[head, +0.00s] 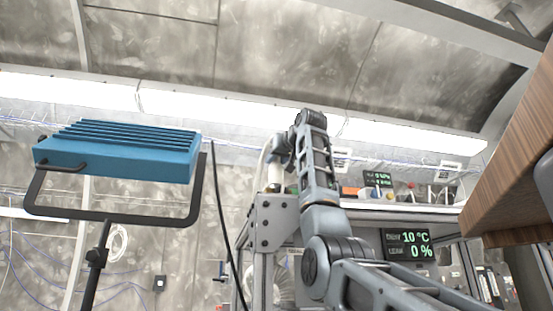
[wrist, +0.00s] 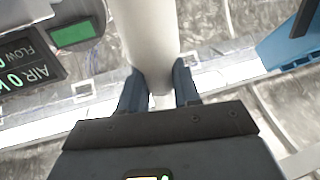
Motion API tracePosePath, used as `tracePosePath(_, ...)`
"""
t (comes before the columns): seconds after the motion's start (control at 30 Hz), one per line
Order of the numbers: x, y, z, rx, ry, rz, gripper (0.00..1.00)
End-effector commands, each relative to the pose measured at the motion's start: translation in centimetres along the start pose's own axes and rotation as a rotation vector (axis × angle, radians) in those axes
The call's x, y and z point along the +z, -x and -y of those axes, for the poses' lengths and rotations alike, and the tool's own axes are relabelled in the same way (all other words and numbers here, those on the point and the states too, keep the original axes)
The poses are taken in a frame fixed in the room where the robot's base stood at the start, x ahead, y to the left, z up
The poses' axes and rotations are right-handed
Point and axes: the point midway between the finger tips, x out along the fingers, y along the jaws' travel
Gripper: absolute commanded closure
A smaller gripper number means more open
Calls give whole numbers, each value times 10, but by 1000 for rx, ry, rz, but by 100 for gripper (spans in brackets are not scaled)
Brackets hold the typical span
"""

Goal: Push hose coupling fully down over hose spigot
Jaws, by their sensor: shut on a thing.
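My gripper (wrist: 158,92) is shut on a thick, off-white cylinder (wrist: 148,35), which I take to be the hose coupling. One blue-grey finger lies on each side of it. In the head view my gripper (head: 277,160) is small and partly hidden by my own arm. A pale upright piece (head: 274,174) shows just below it, above a grey steel bracket with bolt holes (head: 272,222). The hose spigot cannot be made out clearly in either view. I cannot tell how far the coupling sits over it.
A blue finned lamp (head: 120,150) on a black stand is at the left. A dark cable (head: 226,220) hangs left of the bracket. A bench with a display (head: 408,244) is behind my arm. A wooden panel (head: 510,165) juts in at the right.

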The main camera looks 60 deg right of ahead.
Motion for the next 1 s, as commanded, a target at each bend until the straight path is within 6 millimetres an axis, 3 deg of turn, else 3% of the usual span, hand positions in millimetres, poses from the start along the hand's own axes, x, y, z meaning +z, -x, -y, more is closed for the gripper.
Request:
tracePosePath(0.87,21,0,0,0,0,0,98)
tracePosePath(0.9,20,0,0,0,0,0,67)
tracePosePath(1.0,20,0,0,0,0,0,57)
